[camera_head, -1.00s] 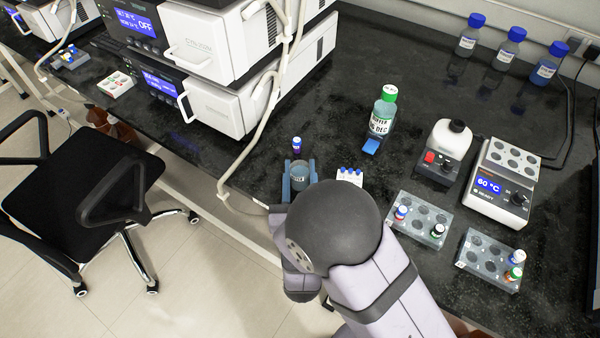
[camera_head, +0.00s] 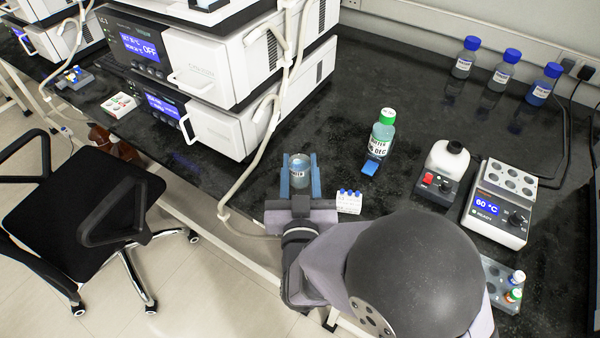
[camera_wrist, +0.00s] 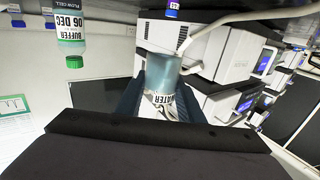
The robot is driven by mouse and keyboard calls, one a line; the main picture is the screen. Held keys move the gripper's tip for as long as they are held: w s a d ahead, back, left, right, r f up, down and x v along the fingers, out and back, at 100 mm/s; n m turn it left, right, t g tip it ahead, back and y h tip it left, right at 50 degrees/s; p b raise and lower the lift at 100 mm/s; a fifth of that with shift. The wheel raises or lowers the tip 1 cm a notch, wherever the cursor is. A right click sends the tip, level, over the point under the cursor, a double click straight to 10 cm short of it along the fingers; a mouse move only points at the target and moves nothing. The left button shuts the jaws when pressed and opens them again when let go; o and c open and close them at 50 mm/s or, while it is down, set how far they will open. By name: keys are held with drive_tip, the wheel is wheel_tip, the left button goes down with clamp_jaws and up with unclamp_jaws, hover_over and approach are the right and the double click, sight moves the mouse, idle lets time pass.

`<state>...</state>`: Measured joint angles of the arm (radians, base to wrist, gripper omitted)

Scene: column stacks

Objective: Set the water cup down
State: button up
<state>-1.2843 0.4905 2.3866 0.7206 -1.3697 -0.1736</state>
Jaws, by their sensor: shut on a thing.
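The water cup (camera_head: 299,168) is a small clear beaker with a pale label, near the bench's front edge. My gripper (camera_head: 299,171) is shut on it, with one blue finger on each side. In the wrist view the cup (camera_wrist: 161,80) shows between the two fingers, its label reading "WATER". It looks upright in the head view. I cannot tell whether its base touches the bench.
A small white rack with blue-capped vials (camera_head: 349,201) stands just right of my gripper. The green-capped buffer bottle (camera_head: 382,134) is behind it to the right. White stacked instruments (camera_head: 235,110) and a hanging tube (camera_head: 250,165) are to the left. Dark bench (camera_head: 340,130) is clear behind the cup.

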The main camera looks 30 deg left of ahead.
sight(300, 183)
drive_tip(key=shift+r, duration=0.2)
idle(0.3)
drive_tip(key=shift+f+b, duration=0.3)
drive_tip(key=shift+f, duration=2.65)
drive_tip(key=shift+f, duration=0.1)
drive_tip(key=shift+f, duration=1.8)
drive_tip(key=shift+f+b, duration=0.2)
drive_tip(key=shift+b, duration=0.15)
drive_tip(key=o, duration=1.2)
drive_tip(key=shift+c, duration=0.2)
